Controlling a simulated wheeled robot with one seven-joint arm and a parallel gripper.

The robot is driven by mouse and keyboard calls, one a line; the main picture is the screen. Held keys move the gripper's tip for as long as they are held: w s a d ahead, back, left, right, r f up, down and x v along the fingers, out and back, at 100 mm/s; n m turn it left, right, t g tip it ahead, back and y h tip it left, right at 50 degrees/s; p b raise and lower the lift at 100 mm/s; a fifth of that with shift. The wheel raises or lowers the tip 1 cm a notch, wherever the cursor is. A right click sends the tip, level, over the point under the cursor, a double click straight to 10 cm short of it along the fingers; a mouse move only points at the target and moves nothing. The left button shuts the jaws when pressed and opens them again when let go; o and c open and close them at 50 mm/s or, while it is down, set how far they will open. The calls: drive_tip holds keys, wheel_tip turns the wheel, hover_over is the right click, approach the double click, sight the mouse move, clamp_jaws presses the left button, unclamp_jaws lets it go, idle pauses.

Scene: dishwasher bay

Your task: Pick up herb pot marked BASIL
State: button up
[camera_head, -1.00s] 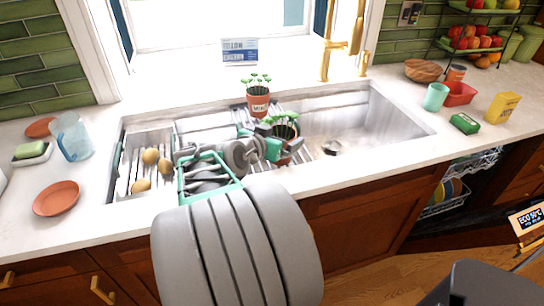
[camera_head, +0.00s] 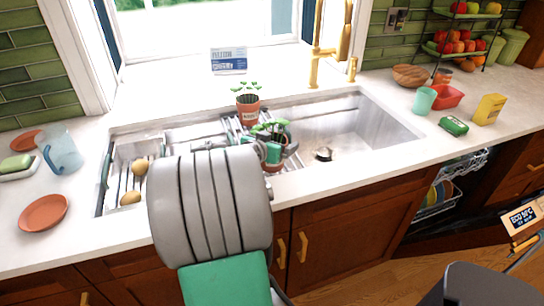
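A terracotta herb pot (camera_head: 249,112) with small green leaves and a pale label stands upright at the back of the rack over the sink. Its lettering is too small to read for sure. A second leafy pot (camera_head: 281,136) is in front of it, largely covered by my gripper, with its label hidden. My gripper (camera_head: 279,152) is at this front pot, with its grey and teal parts against the pot's near side. Whether the fingers are closed on the pot or only beside it cannot be told.
The sink basin (camera_head: 365,128) is clear to the right. Potatoes (camera_head: 131,198) lie in the left tray. A blue jug (camera_head: 62,150) and terracotta saucer (camera_head: 43,212) are on the left counter. A gold faucet (camera_head: 318,50) rises behind the sink. The dishwasher (camera_head: 440,195) is open at right.

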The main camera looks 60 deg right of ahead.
drive_tip(key=c, duration=1.7)
drive_tip(key=shift+r, duration=0.1)
